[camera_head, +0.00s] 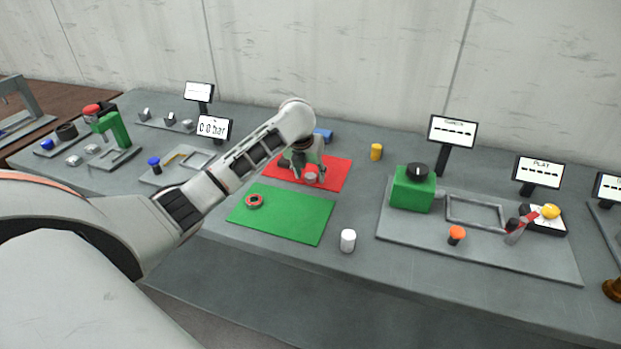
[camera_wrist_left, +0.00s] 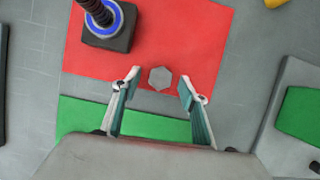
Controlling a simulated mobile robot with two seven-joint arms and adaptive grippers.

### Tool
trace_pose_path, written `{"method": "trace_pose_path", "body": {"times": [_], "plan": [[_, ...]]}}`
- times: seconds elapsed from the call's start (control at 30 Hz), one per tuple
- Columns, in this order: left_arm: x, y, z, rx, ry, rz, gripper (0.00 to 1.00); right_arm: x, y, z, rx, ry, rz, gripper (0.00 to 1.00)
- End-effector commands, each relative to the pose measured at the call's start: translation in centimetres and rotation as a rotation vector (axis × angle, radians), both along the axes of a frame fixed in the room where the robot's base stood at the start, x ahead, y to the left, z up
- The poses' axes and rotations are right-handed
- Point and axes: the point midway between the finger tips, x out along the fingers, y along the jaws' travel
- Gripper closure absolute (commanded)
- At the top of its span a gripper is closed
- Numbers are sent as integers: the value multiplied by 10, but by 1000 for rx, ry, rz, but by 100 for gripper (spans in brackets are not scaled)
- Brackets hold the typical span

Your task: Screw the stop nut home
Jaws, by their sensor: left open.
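My left gripper (camera_head: 308,172) reaches down over the red mat (camera_head: 338,176). In the left wrist view its two fingers (camera_wrist_left: 160,80) are open, one on each side of a grey hexagonal piece (camera_wrist_left: 160,78), with visible gaps. The hexagon looks like a nut, but I cannot tell its height relative to the fingertips. A dark block (camera_wrist_left: 108,38) with a blue ring (camera_wrist_left: 101,28) and a dark threaded spindle (camera_wrist_left: 97,9) stands on the mat at the upper left. A red ring (camera_head: 254,201) lies on the green mat (camera_head: 290,222). The gripper partly hides the red mat in the head view.
A white cylinder (camera_head: 348,240) stands right of the green mat, and a yellow one (camera_head: 376,151) stands right of the red mat. A green box with a black knob (camera_head: 412,188) stands on a plate further right. Small screens stand along the bench (camera_head: 330,270).

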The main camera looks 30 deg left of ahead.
Motion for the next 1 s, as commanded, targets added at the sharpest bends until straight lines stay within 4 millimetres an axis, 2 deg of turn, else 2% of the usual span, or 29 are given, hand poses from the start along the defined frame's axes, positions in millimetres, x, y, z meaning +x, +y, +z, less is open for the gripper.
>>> {"method": "trace_pose_path", "body": {"times": [0.37, 0.5, 0.53, 0.87, 1.0], "plan": [[1, 0, -2, 1, -1, -1, 57, -1, -3, -1, -9, 1, 6, 57], [1, 0, -2, 1, -1, -1, 93, -1, -4, -1, -10, 2, 6, 57], [1, 0, -2, 1, -1, -1, 94, -1, -4, -1, -10, 2, 6, 57], [1, 0, -1, 0, -1, 0, 95, -2, -3, -2, -8, 4, 4, 57], [2, 1, 6, 1, -3, 0, 95, -2, -2, -2, -5, 4, 2, 57]]}}
